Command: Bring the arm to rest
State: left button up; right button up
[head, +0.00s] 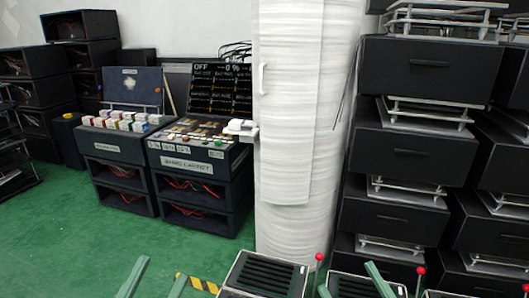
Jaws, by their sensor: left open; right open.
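My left gripper (163,267) shows at the bottom edge, left of centre, as two grey-green fingers spread apart with nothing between them. My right gripper (347,276) shows at the bottom edge right of centre, also open, in front of the lever fixtures. A dark fixture with a slotted top (268,274) stands between the two grippers. A lever with a red ball knob (319,256) rises upright at its right side. A second slotted fixture (352,287) is partly hidden behind my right gripper. Another red-knobbed lever (421,270) stands upright to its right. The fixtures' lower parts are cut off.
A white wrapped column (290,130) stands behind the fixtures. Stacked black drawer units (410,155) fill the right. Consoles (190,155) stand at the back left. A yellow-black striped strip (203,285) lies near my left gripper. Green floor (80,240) is clear at left.

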jog(key=s+r+n+t+y+p, duration=0.15)
jog(key=s+r, duration=0.25)
jog(key=r, duration=0.4)
pick_arm(q)
jog(key=w+a+f+n+g+y+p, duration=0.3)
jog(key=w+f+n+g+y+p, duration=0.45)
jog(key=p, duration=0.65)
pick_arm(e)
jog(key=w+d+f+m+g+h, duration=0.2)
jog(key=w+f+m+g+h, duration=0.3)
jog(key=f, duration=0.4)
jog(key=s+d+f+m+g+h+p, duration=0.1)
jog(key=s+f+m+g+h+p, duration=0.1)
jog(key=s+f+g+p, duration=0.6)
notch_tip(320, 180, down, 2)
jog(key=shift+s+f+h+p, duration=0.2)
jog(key=shift+s+h+p, duration=0.75)
jog(key=shift+p, duration=0.25)
pick_arm(q)
jog(key=s+f+n+g+y, duration=0.1)
jog(key=s+f+g+y, duration=0.2)
jog(key=s+f, duration=0.8)
jog(key=g, duration=0.2)
jog(key=shift+s+a+f+n+g, duration=0.2)
jog(key=shift+a+f+n+g, duration=0.15)
jog(key=shift+a+f, duration=0.05)
pick_arm(e)
jog(key=shift+d+m, duration=0.1)
jog(key=shift+m, duration=0.15)
jog(key=shift+c, duration=0.3)
